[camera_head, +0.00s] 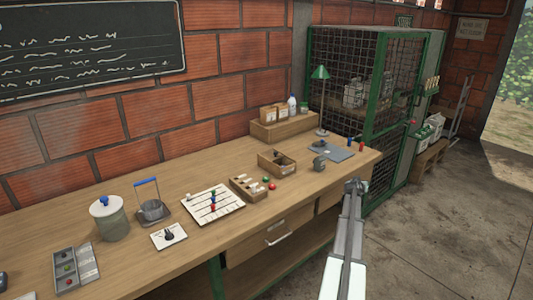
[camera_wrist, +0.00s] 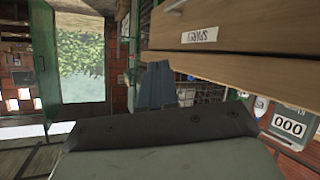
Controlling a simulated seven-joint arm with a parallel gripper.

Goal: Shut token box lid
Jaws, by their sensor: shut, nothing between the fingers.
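A small open wooden box (camera_head: 277,164) stands toward the right of the workbench, with a dark item in it. It may be the token box; I cannot make out its lid clearly. A second wooden box (camera_head: 248,189) with compartments and pale pieces stands to its left. My gripper (camera_head: 356,186) is beyond the bench's front edge, right of both boxes and apart from them. In the wrist view its fingers (camera_wrist: 156,85) are together and empty, beside a wooden drawer front (camera_wrist: 215,35) with an upside-down label.
Red and green balls (camera_head: 268,182) lie by the boxes. A green lamp (camera_head: 320,73) and a blue-grey mat (camera_head: 340,151) are at the bench's right end. A board with pegs (camera_head: 212,205), a jar (camera_head: 109,222) and a grey tray (camera_head: 75,270) are left. Open floor lies right.

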